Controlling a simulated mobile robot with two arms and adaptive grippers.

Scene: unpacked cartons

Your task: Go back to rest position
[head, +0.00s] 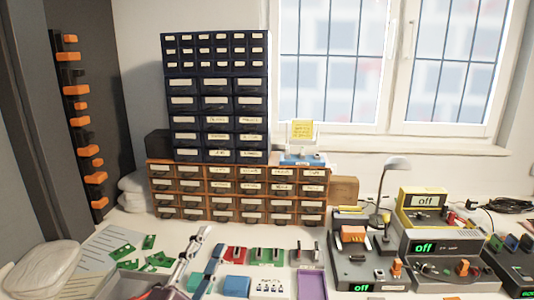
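My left gripper (201,240) shows at the bottom, left of centre, as a slim grey and dark shape over the worktop. Its fingers are small and overlap with the parts behind them, so I cannot tell whether it is open or shut. I see nothing clearly held in it. My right gripper is not in view.
Green circuit boards (158,260) lie on the worktop at left, near a clear plastic container (42,268). A purple tray (311,284) lies right of centre. Devices with "off" displays (423,247) crowd the right. Drawer cabinets (238,192) stand behind.

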